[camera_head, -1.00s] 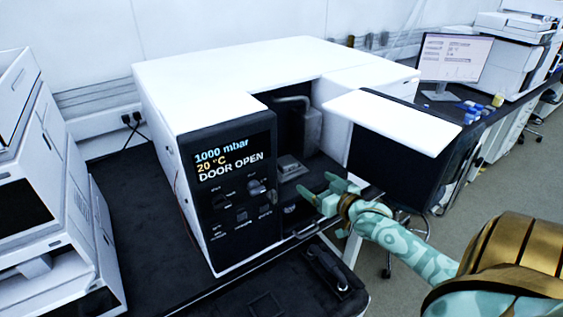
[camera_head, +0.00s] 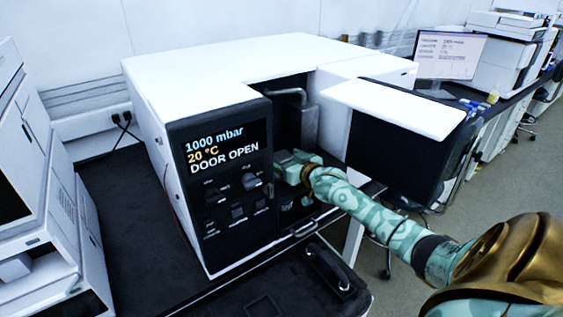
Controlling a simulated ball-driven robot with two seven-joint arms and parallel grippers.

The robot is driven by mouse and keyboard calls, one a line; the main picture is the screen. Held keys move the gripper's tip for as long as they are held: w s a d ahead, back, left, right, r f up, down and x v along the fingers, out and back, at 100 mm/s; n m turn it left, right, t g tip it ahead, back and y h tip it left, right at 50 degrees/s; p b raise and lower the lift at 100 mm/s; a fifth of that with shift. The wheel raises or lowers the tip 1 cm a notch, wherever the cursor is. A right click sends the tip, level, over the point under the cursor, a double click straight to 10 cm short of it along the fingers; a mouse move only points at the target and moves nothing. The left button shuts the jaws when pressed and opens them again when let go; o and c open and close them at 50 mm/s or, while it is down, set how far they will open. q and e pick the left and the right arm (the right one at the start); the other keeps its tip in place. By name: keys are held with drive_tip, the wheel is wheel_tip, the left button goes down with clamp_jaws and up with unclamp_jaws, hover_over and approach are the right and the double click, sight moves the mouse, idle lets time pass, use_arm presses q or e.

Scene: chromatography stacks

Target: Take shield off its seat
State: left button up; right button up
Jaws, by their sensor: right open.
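The white instrument (camera_head: 230,75) has its door (camera_head: 400,135) swung open to the right, and its front panel reads DOOR OPEN. Inside the dark chamber stands a tall grey metal part (camera_head: 307,125) with a bent pipe at its top. I cannot tell for certain which part inside is the shield. My right gripper (camera_head: 284,162) is inside the chamber opening, pointing left, below the tall grey part. It is open. It covers most of the small grey block on the chamber's inner floor, so contact cannot be told. My left gripper is not in view.
The front panel (camera_head: 220,170) bounds the opening on the left, and the open door bounds it on the right. A black case with a handle (camera_head: 330,272) lies in front of the instrument. Another white instrument (camera_head: 40,190) stands at the left.

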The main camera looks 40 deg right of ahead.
drive_tip(key=shift+r, duration=0.1)
drive_tip(key=c, duration=1.2)
